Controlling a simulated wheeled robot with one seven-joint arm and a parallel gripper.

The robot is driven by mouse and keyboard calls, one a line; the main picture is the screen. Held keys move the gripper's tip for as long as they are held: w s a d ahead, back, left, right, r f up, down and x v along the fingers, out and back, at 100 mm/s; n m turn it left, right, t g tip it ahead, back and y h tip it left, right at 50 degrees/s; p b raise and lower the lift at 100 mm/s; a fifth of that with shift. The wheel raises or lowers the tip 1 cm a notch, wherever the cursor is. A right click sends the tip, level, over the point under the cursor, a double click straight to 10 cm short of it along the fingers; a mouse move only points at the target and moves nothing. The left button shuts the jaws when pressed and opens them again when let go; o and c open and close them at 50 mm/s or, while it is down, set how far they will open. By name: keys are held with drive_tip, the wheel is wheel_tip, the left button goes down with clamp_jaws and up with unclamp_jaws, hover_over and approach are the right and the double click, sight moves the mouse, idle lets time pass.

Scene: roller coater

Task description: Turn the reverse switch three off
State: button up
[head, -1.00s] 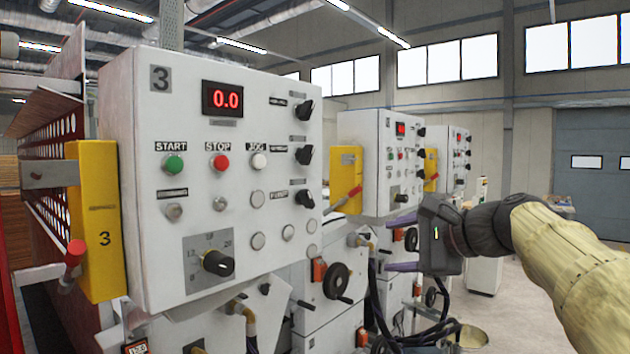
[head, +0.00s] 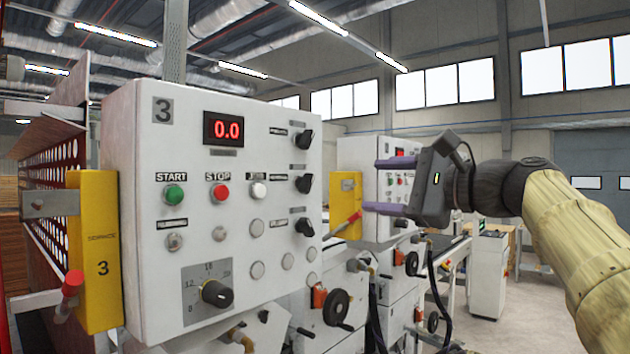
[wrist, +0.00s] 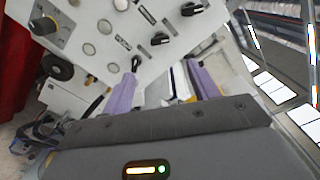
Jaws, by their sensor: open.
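The white control panel marked 3 (head: 150,210) stands at the left in the head view. Three black rotary switches run down its right side: the upper one (head: 305,138), the middle one (head: 305,184) and the lower one (head: 305,227). Their small labels are too blurred to read, so I cannot tell which is the reverse switch. My gripper (head: 371,185) is open and empty, right of the panel and apart from the switches, its purple fingers pointing left. In the wrist view the panel's switches (wrist: 160,38) lie beyond the open fingers (wrist: 162,88).
Panel 3 also has a red display (head: 223,128), start (head: 174,194) and stop (head: 219,191) buttons and a large dial (head: 216,293). A yellow box (head: 100,250) with a red-tipped lever is at its left. A second panel (head: 370,195) stands behind my gripper.

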sight(311, 184)
drive_tip(key=p+x, duration=0.6)
drive_tip(key=x, duration=0.8)
drive_tip(key=shift+w+a, duration=0.2)
drive_tip(key=shift+a, duration=0.15)
drive_tip(key=shift+s, duration=0.1)
drive_tip(key=c, duration=1)
drive_tip(key=shift+f, duration=0.1)
